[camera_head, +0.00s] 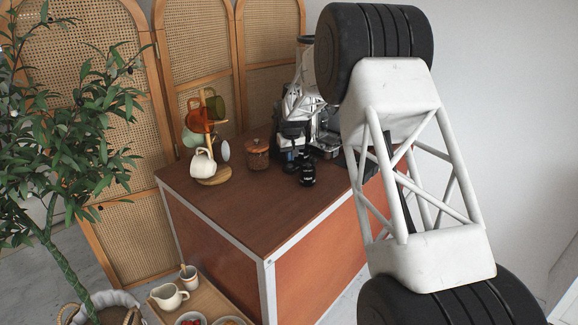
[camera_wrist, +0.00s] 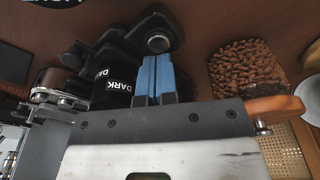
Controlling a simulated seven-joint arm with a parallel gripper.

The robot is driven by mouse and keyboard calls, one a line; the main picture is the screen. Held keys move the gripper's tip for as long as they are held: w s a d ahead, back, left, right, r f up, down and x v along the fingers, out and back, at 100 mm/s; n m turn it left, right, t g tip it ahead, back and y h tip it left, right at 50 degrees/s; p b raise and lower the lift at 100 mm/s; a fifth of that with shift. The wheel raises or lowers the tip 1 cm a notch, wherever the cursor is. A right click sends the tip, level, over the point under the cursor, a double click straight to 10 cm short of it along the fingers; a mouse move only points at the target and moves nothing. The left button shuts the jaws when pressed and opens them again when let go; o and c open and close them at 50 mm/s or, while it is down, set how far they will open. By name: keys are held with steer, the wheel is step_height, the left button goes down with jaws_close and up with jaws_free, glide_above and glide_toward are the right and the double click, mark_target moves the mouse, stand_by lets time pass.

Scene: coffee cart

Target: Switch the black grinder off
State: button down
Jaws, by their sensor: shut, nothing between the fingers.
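My gripper (camera_head: 289,156) is over the far part of the brown cart top. In the wrist view its blue fingers (camera_wrist: 153,80) are together with nothing between them.
A mug tree (camera_head: 212,170) with several mugs stands further left. A silver machine (camera_head: 326,142) is partly hidden behind my arm. The front cart top is clear.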

mark_target(290, 166)
steer(key=shift+r, duration=0.3)
steer(key=shift+r, duration=1.25)
steer(key=shift+s+d+r, duration=0.1)
steer(key=shift+s+r, duration=0.15)
steer(key=shift+r, duration=0.1)
steer(key=s+d+r+m, duration=0.1)
steer(key=s+d+r, duration=0.2)
steer(key=s+r, duration=0.55)
steer(key=s+d+r, duration=0.2)
steer(key=s+r, duration=0.1)
steer(key=s, duration=1)
steer(key=s+d+r+m, duration=0.1)
steer(key=s+d+r, duration=0.2)
steer(key=s+r, duration=0.55)
steer(key=s+d+f, duration=0.1)
steer(key=s+f, duration=0.1)
steer(key=s, duration=1)
steer(key=s+d+f, duration=0.1)
steer(key=s+f, duration=0.2)
steer(key=s, duration=1)
steer(key=s+d+f+m, duration=0.1)
steer(key=s+f, duration=0.1)
steer(key=s, duration=1)
steer(key=shift+s+d+f+t+h, duration=0.25)
steer(key=shift+d+f+t+h, duration=0.05)
steer(key=shift+d+t, duration=0.1)
